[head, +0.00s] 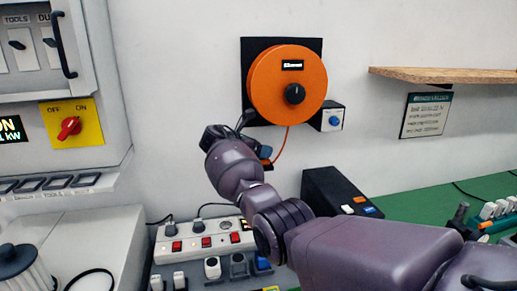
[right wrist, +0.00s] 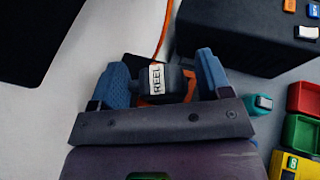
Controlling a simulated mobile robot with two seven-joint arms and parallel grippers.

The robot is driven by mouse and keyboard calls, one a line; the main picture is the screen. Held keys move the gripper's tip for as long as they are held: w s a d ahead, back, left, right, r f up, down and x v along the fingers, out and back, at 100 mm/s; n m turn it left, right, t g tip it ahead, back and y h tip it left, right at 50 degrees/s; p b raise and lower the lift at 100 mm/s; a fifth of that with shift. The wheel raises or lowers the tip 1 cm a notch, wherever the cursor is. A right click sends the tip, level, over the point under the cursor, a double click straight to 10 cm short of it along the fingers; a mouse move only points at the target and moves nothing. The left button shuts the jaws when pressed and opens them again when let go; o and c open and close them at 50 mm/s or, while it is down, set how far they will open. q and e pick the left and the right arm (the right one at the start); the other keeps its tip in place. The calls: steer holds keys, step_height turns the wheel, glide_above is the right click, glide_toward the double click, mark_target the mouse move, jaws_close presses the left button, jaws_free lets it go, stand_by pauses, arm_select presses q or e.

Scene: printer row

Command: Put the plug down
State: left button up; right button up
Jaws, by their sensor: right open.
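The plug (right wrist: 157,80) is dark with a white tag reading REEL. It sits between the two blue finger pads of my right gripper (right wrist: 162,75) in the right wrist view, with gaps on both sides. An orange cable (right wrist: 164,32) runs up from it. Orange edges of what looks like a holder show around the plug; whether it is seated there I cannot tell. In the head view my right gripper (head: 256,135) is at the wall below the orange cable reel (head: 287,84), and mostly hides the plug. My left gripper is out of view.
A black box (head: 338,190) stands close to the right of the gripper. Below is a power strip (head: 203,241) with red switches and several plugs. A wooden shelf (head: 445,75) juts from the wall at right. A switch cabinet (head: 70,112) fills the left.

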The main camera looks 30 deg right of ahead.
steer(key=v, duration=1.2)
stand_by(0.3)
